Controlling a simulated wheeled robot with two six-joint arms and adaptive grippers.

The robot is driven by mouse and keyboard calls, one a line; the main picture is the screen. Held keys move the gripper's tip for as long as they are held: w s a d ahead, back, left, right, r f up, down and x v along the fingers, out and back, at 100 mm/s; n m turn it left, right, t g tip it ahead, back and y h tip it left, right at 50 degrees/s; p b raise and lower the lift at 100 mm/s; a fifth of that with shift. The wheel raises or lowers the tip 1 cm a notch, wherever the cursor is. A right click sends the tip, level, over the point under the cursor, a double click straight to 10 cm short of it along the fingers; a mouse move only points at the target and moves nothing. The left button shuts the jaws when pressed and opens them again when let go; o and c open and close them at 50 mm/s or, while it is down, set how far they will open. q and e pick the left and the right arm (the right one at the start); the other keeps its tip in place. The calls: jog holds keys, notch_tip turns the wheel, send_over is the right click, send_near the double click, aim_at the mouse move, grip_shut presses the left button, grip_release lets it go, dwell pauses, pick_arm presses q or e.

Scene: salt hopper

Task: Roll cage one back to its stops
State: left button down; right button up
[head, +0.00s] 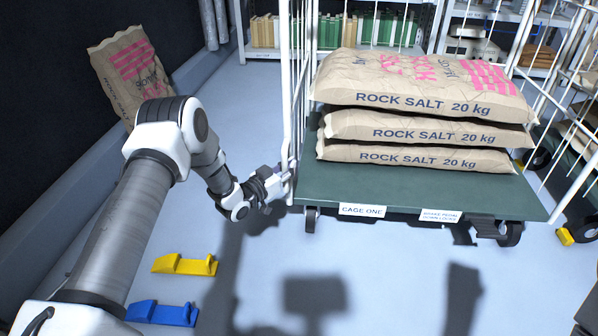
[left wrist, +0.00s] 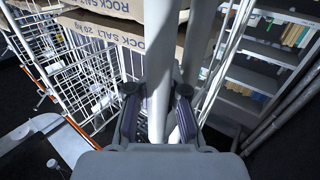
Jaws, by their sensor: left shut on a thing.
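Cage one (head: 400,188) is a wheeled cage with a green deck, white bars and a "CAGE ONE" label (head: 362,210) on its front edge. Several stacked rock salt sacks (head: 425,130) lie on the deck. My left gripper (head: 284,180) is shut on the white upright post at the cage's front left corner. The post (left wrist: 160,70) runs between the fingers of the gripper (left wrist: 157,112) in the left wrist view. A yellow block (head: 186,266) and a blue block (head: 163,314) lie on the floor at left; I cannot tell whether they are the stops. My right gripper is out of view.
A rock salt sack (head: 130,72) leans at the dark left wall. Shelving (head: 262,53) with binders stands behind the cage. A brake pedal (head: 487,229) sits at the deck's front right, beside a caster. Another yellow block (head: 565,237) lies at right. The floor in front is open.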

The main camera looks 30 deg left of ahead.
pick_arm(q)
jog(key=shift+w+a+f+y, duration=0.2)
jog(key=shift+w+a+y, duration=0.15)
jog(key=shift+a, duration=0.4)
jog(key=shift+s, duration=0.15)
jog(key=c, duration=1.3)
grip_release()
jog(key=shift+a+r, duration=0.1)
jog(key=shift+o, duration=1)
jog(key=shift+s+a+n, duration=0.25)
jog(key=shift+n, duration=0.05)
jog(key=shift+d, duration=0.1)
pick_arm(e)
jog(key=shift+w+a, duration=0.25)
pick_arm(q)
jog(key=shift+s, duration=0.25)
jog(key=v, duration=1.1)
jog(key=shift+s, duration=0.2)
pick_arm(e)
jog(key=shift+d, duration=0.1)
